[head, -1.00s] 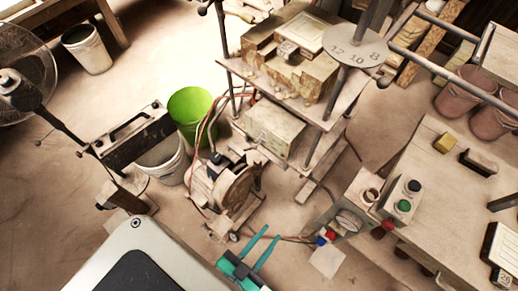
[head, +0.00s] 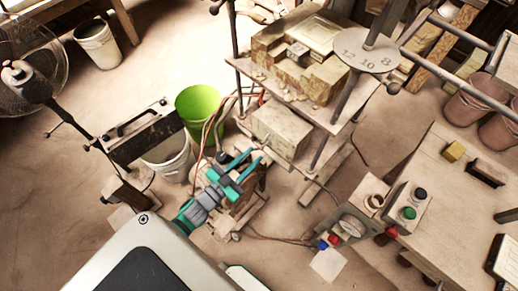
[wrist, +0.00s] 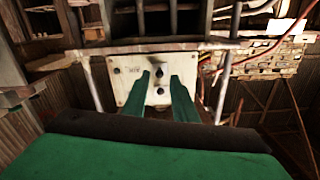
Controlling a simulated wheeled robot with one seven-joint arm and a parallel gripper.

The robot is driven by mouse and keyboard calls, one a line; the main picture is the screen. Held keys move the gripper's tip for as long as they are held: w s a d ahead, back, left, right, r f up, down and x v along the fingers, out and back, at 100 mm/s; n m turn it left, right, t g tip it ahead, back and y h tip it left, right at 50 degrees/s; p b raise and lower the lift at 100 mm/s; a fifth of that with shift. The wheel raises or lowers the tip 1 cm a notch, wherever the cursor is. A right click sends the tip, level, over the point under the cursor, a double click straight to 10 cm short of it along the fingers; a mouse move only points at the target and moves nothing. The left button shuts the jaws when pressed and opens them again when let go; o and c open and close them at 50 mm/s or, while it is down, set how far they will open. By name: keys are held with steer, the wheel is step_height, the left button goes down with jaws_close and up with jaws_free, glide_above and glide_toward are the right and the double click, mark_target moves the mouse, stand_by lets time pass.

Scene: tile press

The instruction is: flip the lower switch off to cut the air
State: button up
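A pale switch panel (wrist: 124,82) faces me in the wrist view. Two dark switches sit on it one above the other: the upper switch (wrist: 160,71) and the lower switch (wrist: 160,91). I cannot tell which way either is set. My gripper (wrist: 160,76) is open and empty, its green fingers apart, with the switches showing between them. In the head view my gripper (head: 256,154) reaches toward a pale box (head: 281,129) on the press's lower shelf. The switches are not visible there.
The press's upper shelf (head: 300,98) carries moulds above the box. A green bucket (head: 198,103) and red hoses stand left of it. A bench (head: 455,190) with a green-and-black button box (head: 409,206) stands right.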

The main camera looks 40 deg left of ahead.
mark_target(267, 143)
steer(key=shift+w+d, duration=0.2)
steer(key=shift+w, duration=1.85)
steer(key=shift+a, duration=0.1)
jaws_close()
steer(key=shift+w+f, duration=0.1)
steer(key=shift+w+f+t, duration=0.1)
steer(key=shift+f+t, duration=0.3)
steer(key=shift+t, duration=0.7)
steer(key=shift+w+f+t, duration=0.1)
steer(key=shift+f+t, duration=0.3)
steer(key=shift+t, duration=0.7)
jaws_free()
